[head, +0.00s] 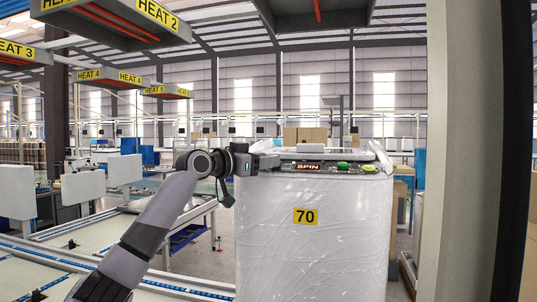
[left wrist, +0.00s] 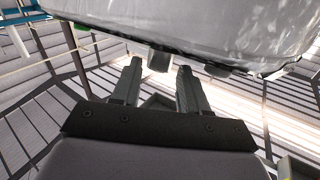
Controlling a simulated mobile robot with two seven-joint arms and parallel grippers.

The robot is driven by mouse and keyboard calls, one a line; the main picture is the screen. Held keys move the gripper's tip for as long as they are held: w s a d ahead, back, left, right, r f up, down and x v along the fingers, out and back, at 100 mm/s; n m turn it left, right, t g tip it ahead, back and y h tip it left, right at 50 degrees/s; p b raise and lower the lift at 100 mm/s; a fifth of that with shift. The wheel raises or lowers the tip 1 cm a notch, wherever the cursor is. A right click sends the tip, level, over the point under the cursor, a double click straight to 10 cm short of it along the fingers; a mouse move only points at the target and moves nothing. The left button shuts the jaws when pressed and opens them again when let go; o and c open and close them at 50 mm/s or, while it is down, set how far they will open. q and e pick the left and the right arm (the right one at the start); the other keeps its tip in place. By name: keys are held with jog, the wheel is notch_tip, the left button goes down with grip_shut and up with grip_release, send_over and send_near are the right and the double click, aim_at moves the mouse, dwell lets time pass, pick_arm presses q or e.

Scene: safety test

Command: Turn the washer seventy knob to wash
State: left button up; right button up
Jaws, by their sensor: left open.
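The washer seventy (head: 312,250), wrapped in clear plastic, stands upright with a yellow "70" label on its front. Its top panel carries a red-lettered "SPIN" sign (head: 308,167) and green parts (head: 343,166) to the right. My left gripper (head: 272,161) is at the panel's left end, pointing right. In the left wrist view my left gripper (left wrist: 157,68) is open, its fingers apart. A small grey knob (left wrist: 158,60) appears between or just beyond the fingertips; contact cannot be told. The washer's pale body (left wrist: 215,25) fills the top there. The knob's setting is not readable. My right gripper is not in view.
A grey pillar (head: 463,150) stands close on the right. Conveyor tables (head: 110,250) with white panels lie to the left. Cardboard boxes (head: 305,135) are behind the washer. Hanging "HEAT" signs are overhead.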

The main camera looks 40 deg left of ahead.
pick_arm(q)
jog(key=shift+w, duration=0.8)
jog(key=c, duration=0.8)
jog(key=shift+o, duration=0.2)
jog(key=shift+d, duration=0.1)
